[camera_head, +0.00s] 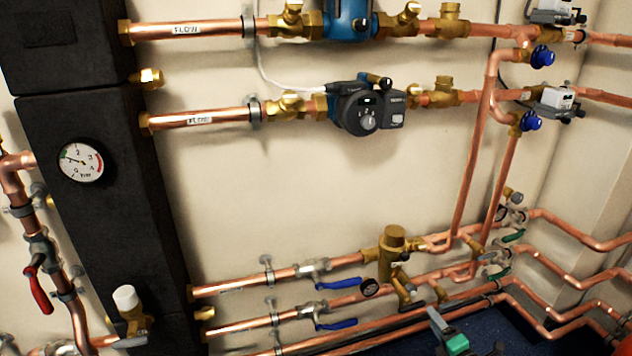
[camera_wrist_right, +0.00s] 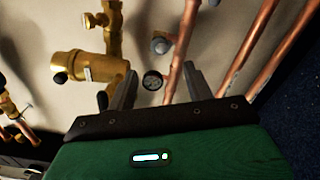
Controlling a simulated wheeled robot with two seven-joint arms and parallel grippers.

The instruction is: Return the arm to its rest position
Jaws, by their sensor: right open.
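My right gripper (camera_head: 458,337) shows at the bottom edge of the head view, below the lower copper pipes, with its green body partly cut off. In the right wrist view the right gripper (camera_wrist_right: 160,78) has its two grey fingers spread apart with nothing held between them. A small round gauge (camera_wrist_right: 152,80) shows beyond the gap, and a brass fitting (camera_wrist_right: 95,68) lies left of the fingers. My left gripper is in neither view.
Copper pipes (camera_head: 240,285) run low along the wall, with blue lever handles (camera_head: 338,284) and a brass separator (camera_head: 391,245). A black column with a pressure gauge (camera_head: 81,162) stands left. A pump (camera_head: 366,110) sits above. Bare wall (camera_head: 310,190) lies between the pipe rows.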

